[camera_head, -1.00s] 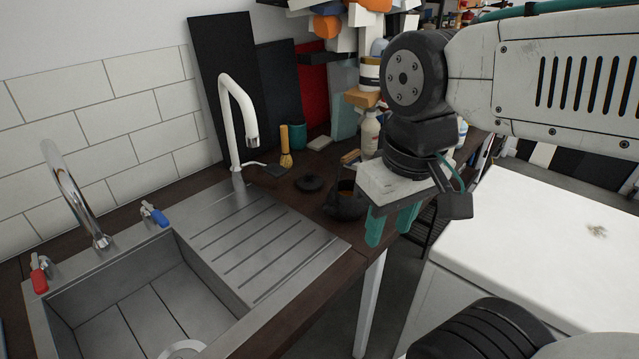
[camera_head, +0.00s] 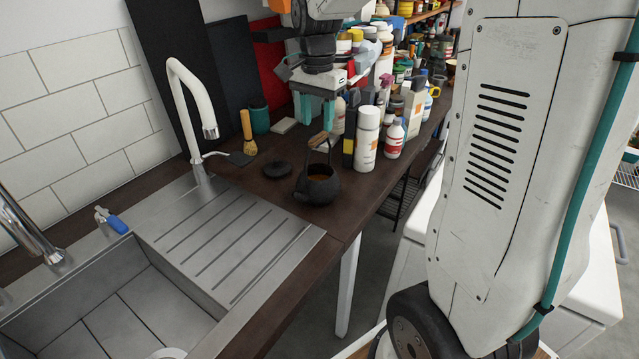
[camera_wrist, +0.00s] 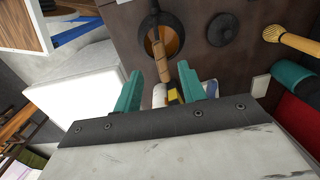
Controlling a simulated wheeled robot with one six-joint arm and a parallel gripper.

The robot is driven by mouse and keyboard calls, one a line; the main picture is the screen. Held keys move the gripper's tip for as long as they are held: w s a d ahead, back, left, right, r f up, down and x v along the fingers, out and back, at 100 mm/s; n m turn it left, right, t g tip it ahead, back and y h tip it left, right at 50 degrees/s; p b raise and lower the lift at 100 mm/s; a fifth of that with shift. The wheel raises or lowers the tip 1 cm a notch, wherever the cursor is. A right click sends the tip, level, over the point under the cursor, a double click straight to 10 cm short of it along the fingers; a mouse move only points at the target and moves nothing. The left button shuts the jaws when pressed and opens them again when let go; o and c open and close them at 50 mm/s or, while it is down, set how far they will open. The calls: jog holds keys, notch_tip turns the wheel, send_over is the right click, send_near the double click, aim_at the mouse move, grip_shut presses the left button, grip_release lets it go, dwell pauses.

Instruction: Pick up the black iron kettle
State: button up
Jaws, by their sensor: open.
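The black iron kettle (camera_head: 318,187) stands upright on the dark wooden counter, to the right of the sink's drainboard. Its lid is off, its inside looks orange-brown, and its wooden handle (camera_head: 319,140) is raised. My gripper (camera_head: 316,112) is open and empty, with teal fingers pointing down, above and behind the kettle in the head view. In the wrist view the kettle (camera_wrist: 163,30) is at the top, and its handle reaches down toward the gap between my fingers (camera_wrist: 160,80). The handle is not visibly held. The black lid (camera_head: 277,169) lies on the counter left of the kettle.
Bottles, including a white one (camera_head: 367,140), crowd the counter right of and behind the kettle. A whisk (camera_head: 248,133), a teal cup (camera_head: 259,118) and a white faucet (camera_head: 190,100) stand to the left. The counter just in front of the kettle is clear.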

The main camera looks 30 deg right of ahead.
aim_at(317, 136)
jog(key=f, duration=0.7)
jog(key=shift+w+d+f, duration=0.15)
jog(key=shift+w+f, duration=0.1)
jog(key=shift+f, duration=0.15)
grip_shut()
jog(key=shift+r, duration=0.1)
dwell(0.9)
